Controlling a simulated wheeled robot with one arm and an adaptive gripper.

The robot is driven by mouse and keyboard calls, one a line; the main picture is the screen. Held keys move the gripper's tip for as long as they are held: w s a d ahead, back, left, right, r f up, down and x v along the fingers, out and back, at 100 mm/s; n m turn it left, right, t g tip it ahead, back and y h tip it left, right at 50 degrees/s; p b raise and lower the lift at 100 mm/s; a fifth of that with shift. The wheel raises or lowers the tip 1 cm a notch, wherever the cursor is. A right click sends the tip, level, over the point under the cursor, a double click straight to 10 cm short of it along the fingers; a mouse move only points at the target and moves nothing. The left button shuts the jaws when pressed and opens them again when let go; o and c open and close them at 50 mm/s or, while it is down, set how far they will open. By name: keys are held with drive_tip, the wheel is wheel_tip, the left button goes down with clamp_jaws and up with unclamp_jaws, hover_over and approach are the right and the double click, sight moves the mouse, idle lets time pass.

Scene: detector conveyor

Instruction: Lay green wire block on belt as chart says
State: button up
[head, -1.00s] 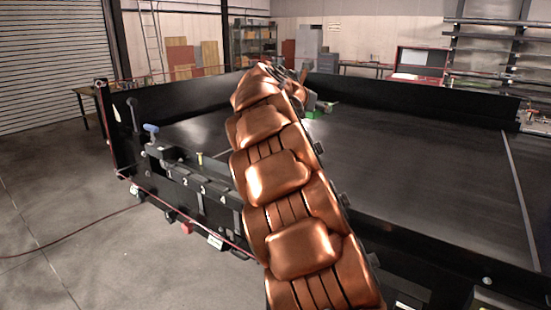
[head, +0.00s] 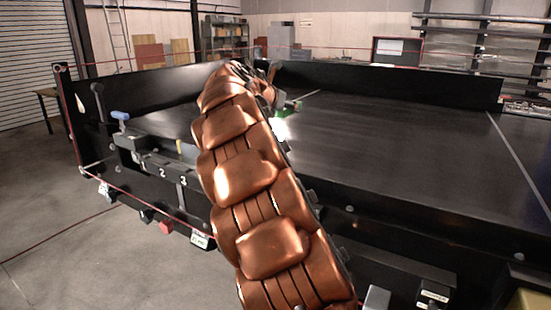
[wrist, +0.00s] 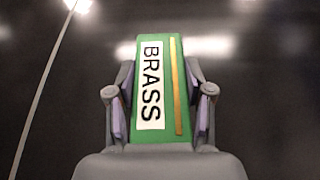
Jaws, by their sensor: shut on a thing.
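My gripper (wrist: 160,110) is shut on the green block (wrist: 185,128) in the wrist view. The block has a white label reading "BRASS" and a thin brass-coloured strip along its length. In the head view a small bit of the green block (head: 280,113) shows past the end of my copper-coloured arm, over the dark belt (head: 400,150). The arm hides most of my gripper there. I cannot tell whether the block touches the belt. No readable chart shows.
A pale line crosses the belt in the wrist view (wrist: 42,90). Black side walls (head: 400,84) edge the belt. Numbered slots (head: 165,172) line its left front side, with a blue-handled lever (head: 121,116) beside them.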

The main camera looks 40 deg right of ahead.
sight(285, 150)
wheel_tip(285, 150, down, 2)
drive_tip(key=shift+f+b, duration=0.1)
drive_tip(key=shift+b, duration=0.3)
drive_tip(key=shift+f+p, duration=0.5)
drive_tip(key=shift+f, duration=4.25)
drive_tip(key=o, duration=1.3)
drive_tip(key=shift+f, duration=0.1)
